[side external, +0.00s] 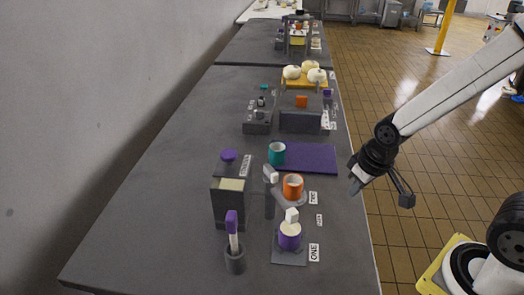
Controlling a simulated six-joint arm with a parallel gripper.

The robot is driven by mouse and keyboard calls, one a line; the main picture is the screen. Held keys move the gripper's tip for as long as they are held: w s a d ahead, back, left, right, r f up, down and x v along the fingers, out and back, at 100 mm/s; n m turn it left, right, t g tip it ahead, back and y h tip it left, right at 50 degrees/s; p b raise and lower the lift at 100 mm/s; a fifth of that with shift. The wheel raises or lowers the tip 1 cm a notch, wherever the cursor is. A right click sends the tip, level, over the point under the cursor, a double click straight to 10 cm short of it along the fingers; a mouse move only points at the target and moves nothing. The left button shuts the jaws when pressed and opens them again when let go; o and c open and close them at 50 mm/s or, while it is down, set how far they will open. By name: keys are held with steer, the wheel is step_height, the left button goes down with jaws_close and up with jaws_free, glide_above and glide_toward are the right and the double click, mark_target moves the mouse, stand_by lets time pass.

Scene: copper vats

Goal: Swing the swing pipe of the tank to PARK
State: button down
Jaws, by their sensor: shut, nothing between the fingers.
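A dark grey tank (230,204) with a pale top stands on the near part of the bench. Beside it, a grey post with a pale block on top (269,184) seems to carry the swing pipe. A white block (291,214), perhaps the pipe's handle or outlet, shows over the purple cup (290,238) near the label ONE (313,252). An orange cup (293,185) stands behind, near another label (313,197). A small label (319,220) between them is too small to read surely. My gripper (406,200) is shut and empty, right of the bench edge, apart from everything.
A grey holder (235,262) with a purple-topped stick stands in front. A teal cup (277,153) is by a purple mat (310,157). Grey boxes (300,120) and a yellow tray (303,83) with round pale items stand farther back. The bench's near left is clear.

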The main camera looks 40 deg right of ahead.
steer(key=c, duration=0.7)
jaws_free()
steer(key=shift+w, duration=0.1)
steer(key=shift+o, duration=0.7)
steer(key=shift+w+a+r, duration=0.1)
steer(key=shift+w+r, duration=0.05)
steer(key=shift+w, duration=0.1)
step_height(320, 180, up, 8)
steer(key=f+m+g, duration=0.1)
steer(key=m+g, duration=0.1)
steer(key=g, duration=0.1)
glide_above(271, 169)
steer(key=shift+r, duration=0.25)
steer(key=shift+f, duration=0.1)
steer(key=shift+f, duration=3.8)
